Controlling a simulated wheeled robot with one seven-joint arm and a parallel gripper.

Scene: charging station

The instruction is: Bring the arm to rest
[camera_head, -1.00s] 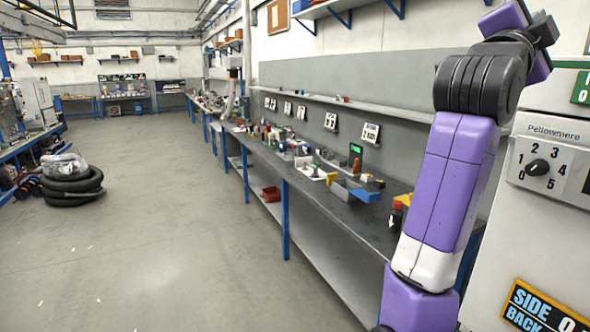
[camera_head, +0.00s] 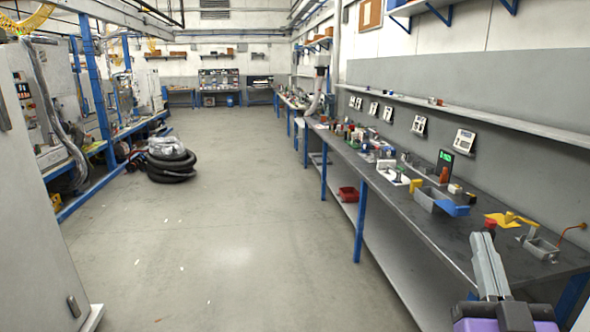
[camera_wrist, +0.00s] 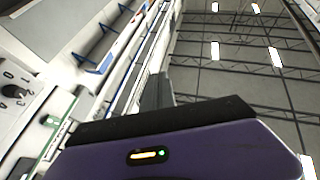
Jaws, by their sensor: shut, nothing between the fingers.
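My gripper (camera_head: 484,240) shows at the lower right of the head view. Its grey fingers are together with nothing between them, and they point up and away from me in the picture. Part of its purple body shows at the bottom edge, and the rest of the arm is out of view. In the wrist view the purple housing with a small lit strip fills the bottom, and the grey fingers (camera_wrist: 157,92) stick up past its dark edge. The fingers overlap the near part of the workbench (camera_head: 435,228) in the head view; I cannot tell the gap between them.
A grey cabinet (camera_head: 45,220) stands close on the left. Black hoses or tyres (camera_head: 170,170) lie farther off. The middle floor is clear.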

